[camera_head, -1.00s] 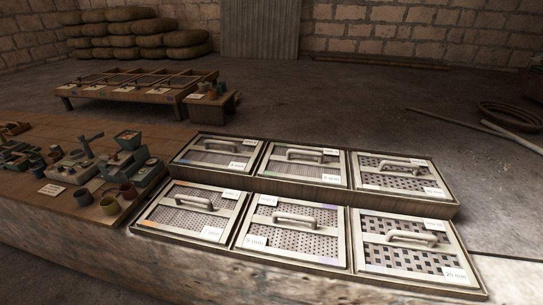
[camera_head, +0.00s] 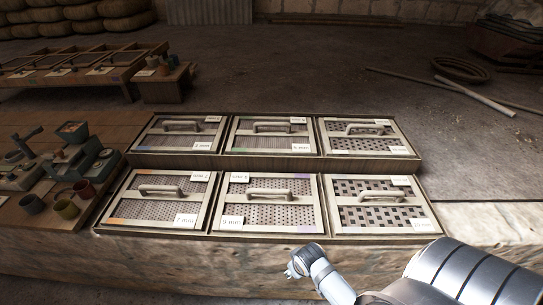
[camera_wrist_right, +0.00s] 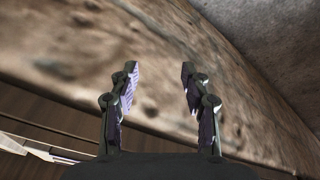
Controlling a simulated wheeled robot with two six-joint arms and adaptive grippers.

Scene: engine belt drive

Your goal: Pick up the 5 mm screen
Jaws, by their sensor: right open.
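Six framed mesh screens with grey handles sit in two rows in a dark wooden rack (camera_head: 270,160). The front left screen (camera_head: 150,210) has a finer mesh and the front right screen (camera_head: 380,215) a coarser one. My right gripper (camera_wrist_right: 160,88) is open and empty in the right wrist view. In the head view my right arm reaches in from the lower right, in front of the rack. My left gripper is in neither view.
The rack stands on a stone ledge (camera_head: 200,252) with a rough front edge. Small tools and cups (camera_head: 66,209) stand at the left. A wooden frame table (camera_head: 70,65) is behind. Poles (camera_head: 475,96) lie on the floor at the right.

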